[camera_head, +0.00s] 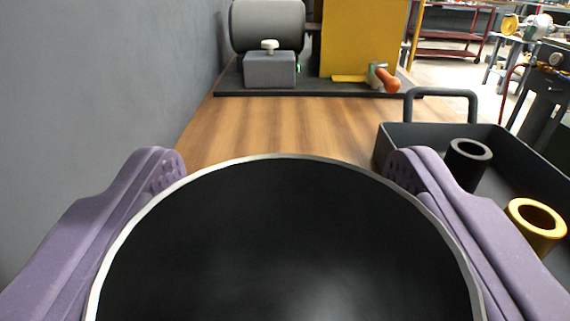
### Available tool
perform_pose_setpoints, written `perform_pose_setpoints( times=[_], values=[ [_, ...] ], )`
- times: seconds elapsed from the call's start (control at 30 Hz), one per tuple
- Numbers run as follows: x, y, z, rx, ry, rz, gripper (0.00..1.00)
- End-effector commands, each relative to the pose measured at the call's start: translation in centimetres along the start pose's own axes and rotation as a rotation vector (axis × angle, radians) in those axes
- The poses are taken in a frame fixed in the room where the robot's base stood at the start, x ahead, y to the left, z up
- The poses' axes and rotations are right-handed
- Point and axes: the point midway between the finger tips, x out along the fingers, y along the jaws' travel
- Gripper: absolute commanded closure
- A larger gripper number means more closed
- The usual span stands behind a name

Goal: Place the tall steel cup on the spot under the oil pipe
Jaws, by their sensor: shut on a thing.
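The steel cup (288,245) fills the lower middle of the view, close to the camera. I look into its wide dark mouth, ringed by a thin pale metal rim. My gripper (285,166) has one purple finger on each side of the cup and is shut on it. The cup's outer wall and base are hidden. At the back, a short orange pipe-like piece with a grey-green collar (384,77) juts from the foot of the yellow casing (363,38). I cannot tell whether this is the oil pipe. No marked spot is clearly visible.
A grey motor (267,27) and a grey box with a pale knob (269,69) stand beside the casing on a dark base plate (230,88). A dark handled tray (400,135) at right holds a black sleeve (467,172) and a brass sleeve (537,232). Bare wooden bench (290,125) lies between. A grey wall (90,90) borders the left.

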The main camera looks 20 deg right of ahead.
Motion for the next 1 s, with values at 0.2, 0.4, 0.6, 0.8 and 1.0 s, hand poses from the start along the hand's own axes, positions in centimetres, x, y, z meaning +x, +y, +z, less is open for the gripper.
perform_pose_setpoints(
  times=[0.2, 0.4, 0.6, 0.8, 1.0],
  values=[
    [1.6, 0.0, 0.0, 0.001, 0.001, 0.002, 0.90],
    [2.1, 0.0, 3.3, -0.001, 0.001, 0.000, 0.90],
    [2.1, 0.0, 3.4, 0.001, 0.001, 0.000, 0.90],
    [2.0, 0.0, 3.8, 0.001, 0.001, 0.000, 0.90],
    [2.0, 0.0, 3.8, 0.001, 0.000, 0.000, 0.06]
  ],
)
